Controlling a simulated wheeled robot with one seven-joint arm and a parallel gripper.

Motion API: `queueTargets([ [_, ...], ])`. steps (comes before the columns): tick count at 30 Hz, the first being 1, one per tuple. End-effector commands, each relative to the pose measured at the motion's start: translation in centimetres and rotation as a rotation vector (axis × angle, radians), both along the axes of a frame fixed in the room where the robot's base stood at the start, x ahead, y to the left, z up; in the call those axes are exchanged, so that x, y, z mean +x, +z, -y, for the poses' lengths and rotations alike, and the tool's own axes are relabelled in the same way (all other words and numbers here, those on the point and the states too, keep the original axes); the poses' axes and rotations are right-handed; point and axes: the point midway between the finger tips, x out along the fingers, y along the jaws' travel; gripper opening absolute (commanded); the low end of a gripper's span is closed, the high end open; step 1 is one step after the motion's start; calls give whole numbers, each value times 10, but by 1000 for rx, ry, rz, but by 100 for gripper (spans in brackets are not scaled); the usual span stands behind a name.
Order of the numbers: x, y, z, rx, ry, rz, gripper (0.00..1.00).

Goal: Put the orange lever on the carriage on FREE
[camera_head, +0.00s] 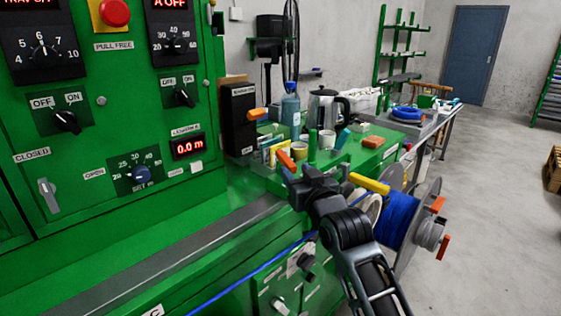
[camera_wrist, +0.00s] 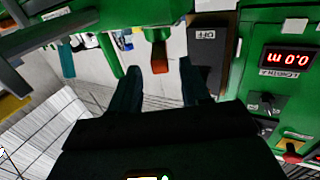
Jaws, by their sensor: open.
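The orange lever (camera_head: 285,158) stands up just ahead of my gripper in the head view, tilted to the upper left. In the wrist view the orange lever (camera_wrist: 159,58) shows between the two dark fingers, with a gap on each side. Its lower end meets green metal of the carriage. My gripper (camera_head: 300,176) is open, and it also shows in the wrist view (camera_wrist: 160,76). I see no contact with the lever. I cannot read a FREE mark, and my gripper and wrist hide much of the carriage in the head view.
A black box (camera_head: 239,122) with another orange handle (camera_head: 257,114) stands behind. A yellow handle (camera_head: 370,183) and a blue cable reel (camera_head: 400,220) are close on the right. A kettle (camera_head: 327,107) and bottle (camera_head: 290,112) stand on the green bench. The blue cable (camera_head: 250,273) runs below.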

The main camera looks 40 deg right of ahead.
Motion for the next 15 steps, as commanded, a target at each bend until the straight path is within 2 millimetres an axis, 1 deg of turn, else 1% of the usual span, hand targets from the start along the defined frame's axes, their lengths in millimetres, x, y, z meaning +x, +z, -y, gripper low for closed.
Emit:
queueTargets([
  [3,19,2,8,0,0,0,47],
  [9,43,1,19,0,1,0,47],
  [15,54,0,23,0,2,0,47],
])
